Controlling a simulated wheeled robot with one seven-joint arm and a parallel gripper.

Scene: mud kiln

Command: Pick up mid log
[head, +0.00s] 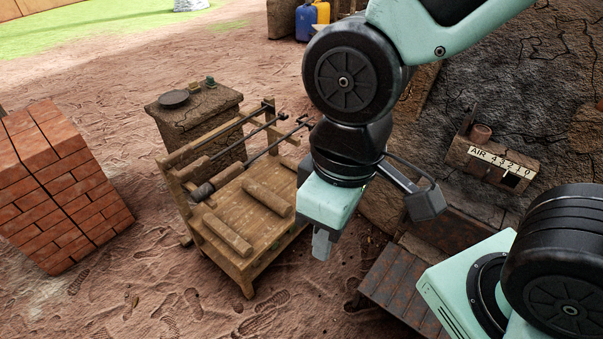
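A low wooden bench (232,203) stands left of my arm. Short brown logs lie on its top. The middle log (267,198) lies slantwise near the centre of the top, between a log nearer the front edge (227,236) and another partly visible log at the back right (290,164). My gripper (322,245) points down, to the right of the bench and apart from the logs. Its fingers are seen from the side, so I cannot tell whether they are open. I see nothing held in it.
Two long rods with wooden handles (192,170) rest across the bench's rack. A mud pedestal (205,112) stands behind it, bricks (58,190) are stacked at left, and a dark slatted platform (400,285) is at lower right. Bare ground lies in front of the bench.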

